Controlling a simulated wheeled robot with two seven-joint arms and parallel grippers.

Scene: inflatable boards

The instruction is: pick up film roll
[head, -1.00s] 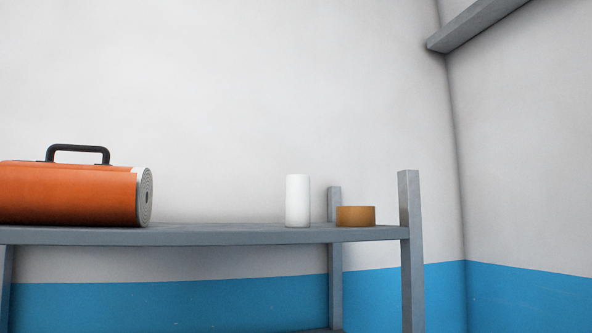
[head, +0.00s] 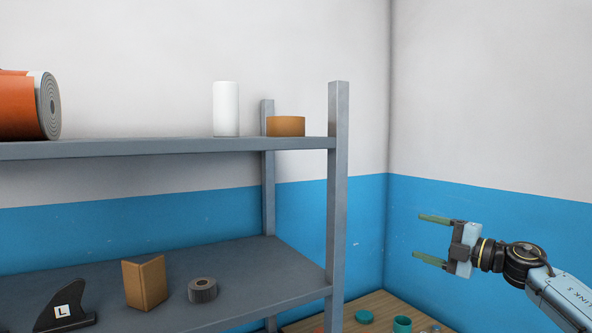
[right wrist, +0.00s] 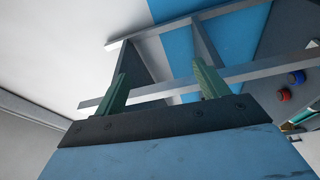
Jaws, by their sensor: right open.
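A plain white upright cylinder, which looks like the film roll (head: 226,109), stands on the upper grey shelf (head: 150,148) in the head view. My right gripper (head: 418,236) is at the right, lower than the upper shelf and right of the front post. Its two green fingers are apart with nothing between them. The right wrist view also shows the open fingers (right wrist: 163,85), with shelf bars beyond; the white roll is not clear there. My left gripper is not in view.
A rolled orange board (head: 22,105) lies on the upper shelf's left. The front post (head: 338,190) stands between the shelves and my right gripper. The lower shelf holds a black fin (head: 66,308), a brown folded piece (head: 145,283) and a grey roll (head: 202,290). Small items lie below right.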

